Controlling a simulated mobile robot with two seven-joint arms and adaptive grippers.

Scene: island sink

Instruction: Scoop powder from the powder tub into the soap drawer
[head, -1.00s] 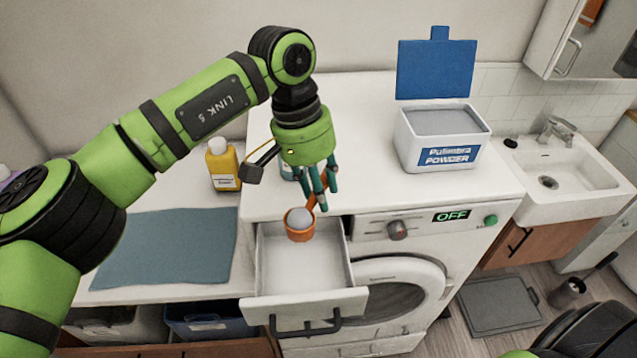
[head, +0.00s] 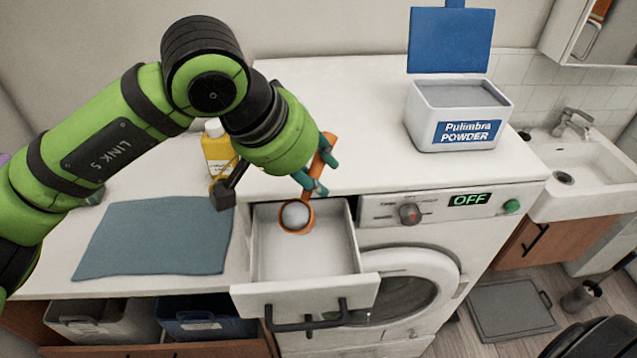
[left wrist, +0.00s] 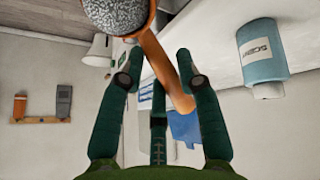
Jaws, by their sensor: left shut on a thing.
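My left gripper (head: 317,168) is shut on the handle of an orange scoop (head: 324,156), which also shows in the left wrist view (left wrist: 168,75). The scoop's cup holds a rounded heap of pale powder (head: 295,214). The cup is above the back part of the open soap drawer (head: 305,297), with the handle slanting up to the right. The drawer's visible floor looks white and bare. The white powder tub (head: 424,127) stands on the washer top at right, its blue lid (head: 450,40) raised and grey powder inside. My right gripper is not in view.
A yellow bottle (head: 217,152) stands left of my gripper. A blue-grey mat (head: 155,237) lies on the left counter. The left wrist view shows a blue-and-white bottle (left wrist: 262,52). The washer top between gripper and tub is clear. The sink (head: 585,175) is at far right.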

